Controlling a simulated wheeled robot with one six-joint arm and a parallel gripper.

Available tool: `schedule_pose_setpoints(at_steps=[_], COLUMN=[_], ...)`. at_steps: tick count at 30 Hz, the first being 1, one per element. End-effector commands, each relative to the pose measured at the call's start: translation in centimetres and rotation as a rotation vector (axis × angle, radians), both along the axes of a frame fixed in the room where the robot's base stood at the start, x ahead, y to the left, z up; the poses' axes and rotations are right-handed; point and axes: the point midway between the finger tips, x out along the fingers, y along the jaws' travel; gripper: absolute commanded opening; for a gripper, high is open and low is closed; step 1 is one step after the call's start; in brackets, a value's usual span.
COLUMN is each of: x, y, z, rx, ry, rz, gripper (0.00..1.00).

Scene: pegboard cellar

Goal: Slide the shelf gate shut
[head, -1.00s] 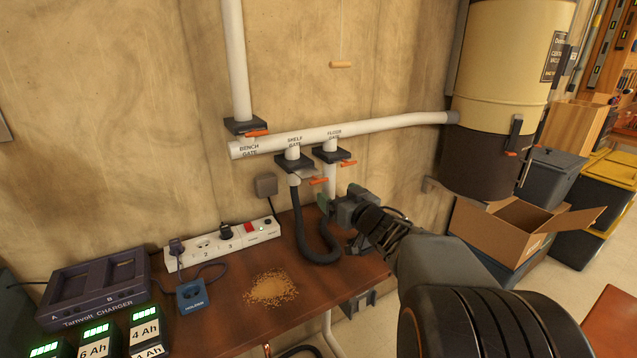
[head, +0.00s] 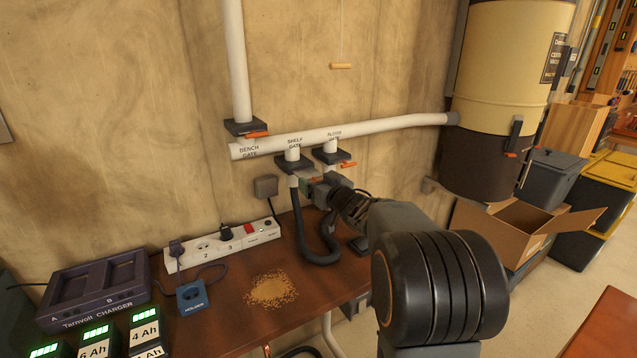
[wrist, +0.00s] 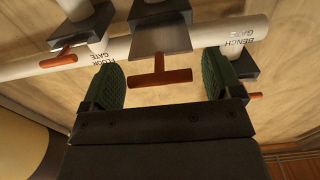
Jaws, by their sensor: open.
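The shelf gate (head: 291,165) is a dark slide box on the white pipe, with a black hose below it. In the wrist view its dark body (wrist: 160,13) has a bare metal plate (wrist: 162,40) sticking out, ending in an orange-red T-handle (wrist: 160,78). My gripper (wrist: 162,82) is open, with one green pad on each side of the handle. Gaps show between the handle and both pads, so it is not gripped. In the head view my gripper (head: 312,184) is just below and right of the shelf gate and mostly hides the handle.
The floor gate (head: 331,157) is close on the right, its orange handle (head: 348,164) sticking out. The bench gate (head: 243,127) is to the left. Below are a power strip (head: 224,243), the black hose (head: 318,257) and a sawdust pile (head: 271,290) on the bench.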

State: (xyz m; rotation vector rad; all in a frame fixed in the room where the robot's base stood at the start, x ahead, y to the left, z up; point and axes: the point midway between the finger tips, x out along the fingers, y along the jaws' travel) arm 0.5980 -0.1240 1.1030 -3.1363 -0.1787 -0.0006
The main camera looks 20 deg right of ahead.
Motion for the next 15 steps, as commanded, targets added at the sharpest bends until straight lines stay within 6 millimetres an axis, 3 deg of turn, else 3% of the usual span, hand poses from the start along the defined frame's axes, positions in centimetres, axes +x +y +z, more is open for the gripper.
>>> schedule_pose_setpoints(at_steps=[2,15], x=[-0.01,-0.03], y=[0.0,0.0], z=[-0.01,-0.01], rx=[0.0,0.0], ry=[0.0,0.0], rz=[0.0,0.0], gripper=[0.82,0.4])
